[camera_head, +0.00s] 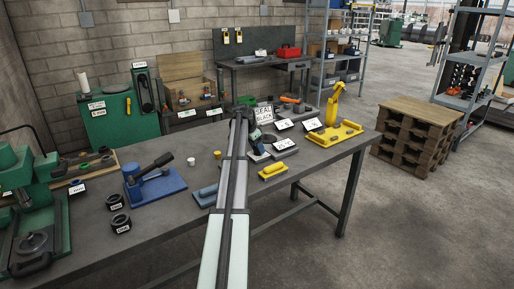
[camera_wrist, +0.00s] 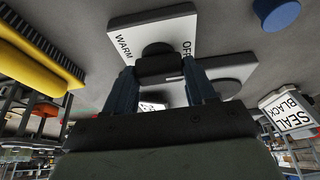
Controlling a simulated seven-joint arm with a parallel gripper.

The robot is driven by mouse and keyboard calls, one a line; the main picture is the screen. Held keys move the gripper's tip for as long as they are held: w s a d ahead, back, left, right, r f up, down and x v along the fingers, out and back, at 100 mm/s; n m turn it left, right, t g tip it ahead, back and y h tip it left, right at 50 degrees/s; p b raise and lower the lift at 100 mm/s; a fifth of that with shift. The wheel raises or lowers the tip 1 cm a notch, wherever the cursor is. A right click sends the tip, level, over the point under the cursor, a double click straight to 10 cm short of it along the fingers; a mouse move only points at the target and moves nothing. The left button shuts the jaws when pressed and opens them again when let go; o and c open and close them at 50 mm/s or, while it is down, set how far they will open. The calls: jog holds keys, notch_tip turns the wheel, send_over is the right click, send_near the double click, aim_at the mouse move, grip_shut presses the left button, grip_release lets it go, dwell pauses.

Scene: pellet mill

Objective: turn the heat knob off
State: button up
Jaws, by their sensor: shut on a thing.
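In the wrist view a dark round knob (camera_wrist: 158,50) sits on a white plate (camera_wrist: 188,22) lettered WARM on one side and OFF on the other. My gripper (camera_wrist: 160,72) has a finger on each side of the knob's dark grip bar and is shut on it. A small white mark shows beside the bar near the right finger. Which label the knob points to I cannot tell. In the head view my gripper (camera_head: 243,112) reaches over the workbench, and my arm hides the knob there.
A sign reading SEAL BLACK (camera_wrist: 288,111) stands close to the right in the wrist view. In the head view a yellow press (camera_head: 335,108) stands to the right on the workbench (camera_head: 300,178), and a blue lever tool (camera_head: 155,184) to the left. The front right of the bench is clear.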

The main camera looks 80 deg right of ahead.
jog(key=o, duration=1)
jog(key=shift+o, duration=0.2)
jog(key=shift+r, duration=0.1)
jog(key=v, duration=1.3)
jog(key=shift+r, duration=0.3)
jog(key=shift+w+a, duration=0.1)
